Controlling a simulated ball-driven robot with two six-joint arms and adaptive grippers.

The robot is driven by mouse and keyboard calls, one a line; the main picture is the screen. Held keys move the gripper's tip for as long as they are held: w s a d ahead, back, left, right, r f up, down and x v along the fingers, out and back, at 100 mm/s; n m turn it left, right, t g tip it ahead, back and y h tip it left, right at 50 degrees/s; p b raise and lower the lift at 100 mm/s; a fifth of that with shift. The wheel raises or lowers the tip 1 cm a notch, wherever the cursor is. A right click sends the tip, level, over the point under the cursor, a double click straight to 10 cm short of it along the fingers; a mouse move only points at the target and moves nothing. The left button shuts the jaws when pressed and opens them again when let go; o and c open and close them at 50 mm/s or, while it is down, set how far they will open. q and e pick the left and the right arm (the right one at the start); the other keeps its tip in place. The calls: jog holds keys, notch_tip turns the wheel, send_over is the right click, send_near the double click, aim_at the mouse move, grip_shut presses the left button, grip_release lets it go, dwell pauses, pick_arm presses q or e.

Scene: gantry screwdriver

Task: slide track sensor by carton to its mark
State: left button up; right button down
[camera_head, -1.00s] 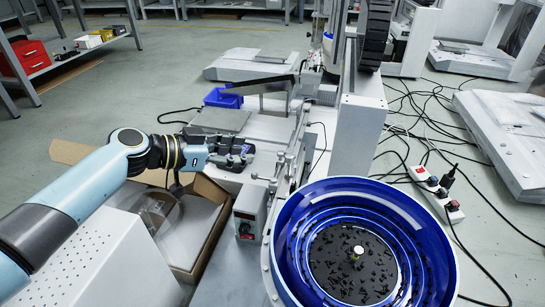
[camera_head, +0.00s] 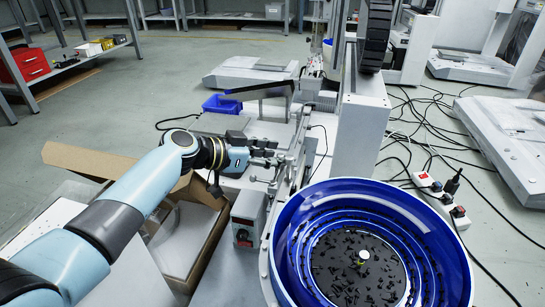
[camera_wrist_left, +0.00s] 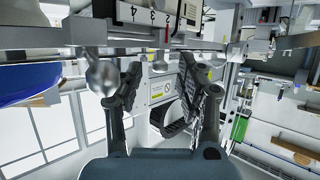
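My left gripper (camera_head: 264,154) reaches in from the left over the carton, its fingertips close to the metal track (camera_head: 292,160). In the left wrist view the two fingers (camera_wrist_left: 165,78) are spread, with no object clearly held between them. The open brown carton (camera_head: 205,245) stands below my left arm, which hides part of it. Small metal brackets (camera_head: 273,182) sit along the track beside the gripper; I cannot tell which one is the track sensor. A numbered scale (camera_wrist_left: 150,13) shows at the top of the left wrist view. My right gripper is not in view.
A blue bowl feeder (camera_head: 455,255) full of small black parts stands at the front right. A grey control box (camera_head: 246,222) is just left of it. A blue bin (camera_head: 222,104) lies behind the gripper. Cables and a power strip (camera_head: 440,195) lie on the right floor.

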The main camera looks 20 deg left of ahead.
pick_arm(q)
jog(key=shift+w, duration=0.1)
jog(key=shift+c, duration=0.3)
grip_shut()
